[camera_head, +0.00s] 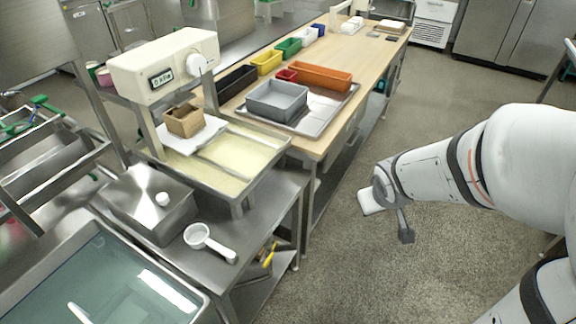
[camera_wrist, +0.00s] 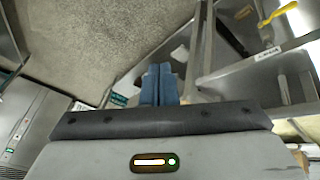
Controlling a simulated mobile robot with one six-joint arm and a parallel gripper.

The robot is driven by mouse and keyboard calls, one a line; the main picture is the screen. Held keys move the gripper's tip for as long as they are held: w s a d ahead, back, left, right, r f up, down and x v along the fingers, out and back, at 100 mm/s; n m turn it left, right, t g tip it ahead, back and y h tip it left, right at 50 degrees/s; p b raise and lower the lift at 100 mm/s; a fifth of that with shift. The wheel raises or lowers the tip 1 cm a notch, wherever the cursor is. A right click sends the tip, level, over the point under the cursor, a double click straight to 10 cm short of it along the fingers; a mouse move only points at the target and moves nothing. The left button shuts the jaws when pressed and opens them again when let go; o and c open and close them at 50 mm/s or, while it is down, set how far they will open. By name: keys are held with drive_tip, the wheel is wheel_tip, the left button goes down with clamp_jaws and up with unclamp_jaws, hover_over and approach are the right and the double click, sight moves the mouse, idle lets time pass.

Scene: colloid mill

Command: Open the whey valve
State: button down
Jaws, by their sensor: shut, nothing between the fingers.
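I cannot pick out the whey valve for certain in either view. In the head view, a green handle (camera_head: 46,103) shows on the steel equipment at the far left, but I cannot tell whether it belongs to that valve. My gripper (camera_wrist: 160,70) shows in the wrist view with its two blue fingers together and nothing between them. In the head view my arm reaches in from the right, and its end hangs over the open floor, to the right of the benches and apart from them.
A steel vat of liquid (camera_head: 110,285) stands front left. A white ladle (camera_head: 209,241) lies on the steel bench beside it. A cream machine with a dial (camera_head: 165,65) stands behind. A wooden table (camera_head: 345,52) carries coloured bins. The floor (camera_head: 335,235) in the middle is clear.

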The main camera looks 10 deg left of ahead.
drive_tip(key=w+a+f+n+y+b, duration=0.1)
drive_tip(key=w+a+f+n+y, duration=0.2)
drive_tip(key=a+f, duration=0.4)
drive_tip(key=s+a+f+n+g+y+b, duration=0.1)
drive_tip(key=s+a+f+n+y, duration=0.1)
drive_tip(key=a+f, duration=0.4)
drive_tip(key=s+a+f+n+g+y+b, duration=0.1)
drive_tip(key=s+a+f+n+y, duration=0.1)
drive_tip(key=a+f, duration=0.4)
drive_tip(key=shift+s+a+f+n+g+y, duration=0.15)
drive_tip(key=shift+s+f+n+g+y, duration=0.15)
drive_tip(key=shift+n+y, duration=0.75)
drive_tip(key=b, duration=0.3)
hover_over(272, 256)
drive_tip(key=s, duration=0.2)
wheel_tip(272, 256, down, 8)
drive_tip(key=r, duration=0.1)
drive_tip(key=f, duration=0.3)
drive_tip(key=shift+w+d, duration=0.1)
drive_tip(key=shift+d, duration=0.2)
drive_tip(key=shift+f, duration=0.5)
